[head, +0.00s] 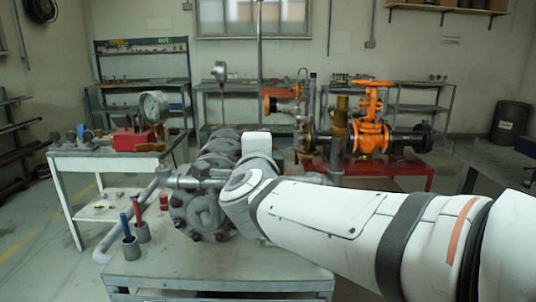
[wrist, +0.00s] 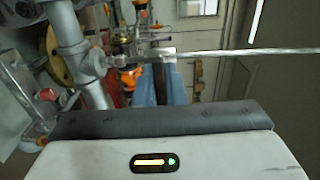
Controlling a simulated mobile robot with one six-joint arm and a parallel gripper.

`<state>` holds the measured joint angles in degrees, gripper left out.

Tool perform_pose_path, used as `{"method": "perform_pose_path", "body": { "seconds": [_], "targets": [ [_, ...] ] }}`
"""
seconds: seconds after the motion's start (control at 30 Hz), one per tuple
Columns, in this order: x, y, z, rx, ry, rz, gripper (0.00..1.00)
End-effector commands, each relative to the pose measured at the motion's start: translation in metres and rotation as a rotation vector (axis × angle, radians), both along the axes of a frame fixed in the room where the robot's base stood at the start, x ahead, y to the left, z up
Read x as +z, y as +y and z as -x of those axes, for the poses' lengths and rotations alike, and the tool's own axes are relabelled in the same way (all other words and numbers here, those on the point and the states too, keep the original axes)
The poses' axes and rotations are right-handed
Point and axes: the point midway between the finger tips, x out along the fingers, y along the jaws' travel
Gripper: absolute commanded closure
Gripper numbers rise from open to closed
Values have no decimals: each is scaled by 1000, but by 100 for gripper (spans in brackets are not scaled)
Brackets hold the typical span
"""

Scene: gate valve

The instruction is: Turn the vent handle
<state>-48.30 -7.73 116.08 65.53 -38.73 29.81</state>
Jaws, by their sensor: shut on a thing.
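The vent handle (wrist: 240,52) is a thin grey metal rod in the wrist view. It runs across the picture from a grey pipe fitting (wrist: 88,66) at the left to the right edge. My gripper (wrist: 163,58) shows as blue fingers reaching up from the white wrist housing. It is shut on the rod, a short way right of the fitting. In the head view my white arm hides the gripper and the handle; the grey valve body (head: 200,212) shows just left of the wrist.
The grey bench (head: 150,270) carries the valve and two small cups (head: 131,248) with red and blue tools. A white table (head: 62,163) with a gauge (head: 153,106) stands behind left. An orange valve (head: 371,135) stands on a red bench (head: 400,170) behind right.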

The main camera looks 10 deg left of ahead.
Motion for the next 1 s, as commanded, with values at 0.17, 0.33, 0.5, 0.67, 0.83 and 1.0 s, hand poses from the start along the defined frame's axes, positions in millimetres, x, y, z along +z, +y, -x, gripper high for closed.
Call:
{"method": "perform_pose_path", "body": {
  "seconds": [0.17,0.33,0.5,0.67,0.83,1.0],
  "targets": [
    [-1,0,0,-1,6,-21,100],
    [-1,0,0,-1,8,-24,100],
    [-1,0,0,-1,8,-24,100],
    [-1,0,0,-1,7,-23,79],
    [0,0,0,-1,6,-22,68],
    [0,0,0,0,6,-22,68]
  ]
}}
